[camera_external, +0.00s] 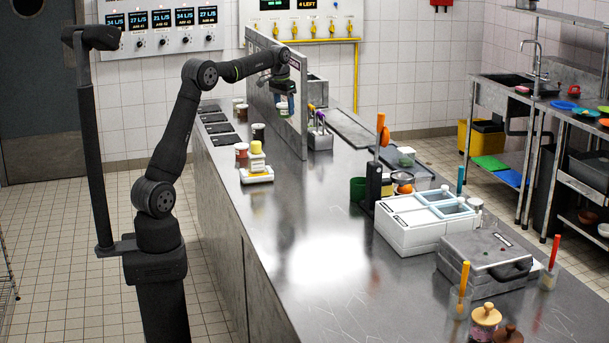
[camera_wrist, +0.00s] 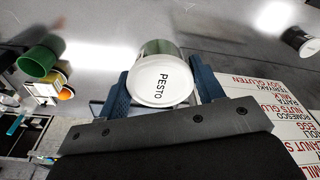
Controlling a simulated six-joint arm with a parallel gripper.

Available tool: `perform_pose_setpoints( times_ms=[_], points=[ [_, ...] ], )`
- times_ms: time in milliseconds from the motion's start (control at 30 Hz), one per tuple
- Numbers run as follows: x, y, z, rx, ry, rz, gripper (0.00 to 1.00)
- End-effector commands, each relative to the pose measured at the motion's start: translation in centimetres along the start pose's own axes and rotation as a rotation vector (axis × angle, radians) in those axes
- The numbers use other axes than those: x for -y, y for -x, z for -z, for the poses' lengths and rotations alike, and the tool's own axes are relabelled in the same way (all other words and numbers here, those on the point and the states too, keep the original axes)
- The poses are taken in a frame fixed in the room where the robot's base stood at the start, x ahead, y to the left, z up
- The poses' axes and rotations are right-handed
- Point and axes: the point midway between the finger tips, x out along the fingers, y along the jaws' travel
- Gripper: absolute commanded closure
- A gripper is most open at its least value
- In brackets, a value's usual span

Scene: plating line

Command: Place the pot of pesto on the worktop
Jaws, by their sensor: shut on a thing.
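The pot of pesto (camera_wrist: 163,82) has a white lid marked PESTO and a greenish side. In the wrist view it sits between the two blue fingers of my gripper (camera_wrist: 162,90), which is shut on it. In the external view my gripper (camera_external: 284,90) points down beside the upright metal partition, and the pot (camera_external: 284,106) hangs under it, well above the worktop. The long steel worktop (camera_external: 290,215) runs from the back to the front. The pot's underside is hidden in the wrist view.
The partition (camera_external: 262,85) stands close to my gripper. Lidded jars and a yellow-topped bottle (camera_external: 256,157) stand on the left side. A green cup (camera_external: 358,189), a white container block (camera_external: 425,222) and a steel box (camera_external: 487,262) stand to the right. The middle front is clear.

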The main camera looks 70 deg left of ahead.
Motion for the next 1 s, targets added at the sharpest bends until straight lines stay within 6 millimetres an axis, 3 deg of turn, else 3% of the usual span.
perform_pose_setpoints(
  times_ms=[67,533,767,1000],
  points=[
    [1.6,0.1,-0.4,0.0,0.027,0.003,0.63],
    [1.4,-9.5,-1.5,0.003,0.023,0.002,0.63],
    [1.6,-11.1,-1.6,0.0,0.023,0.003,0.63],
    [5.9,-13.8,-1.1,0.002,0.027,0.002,0.63]
  ],
)
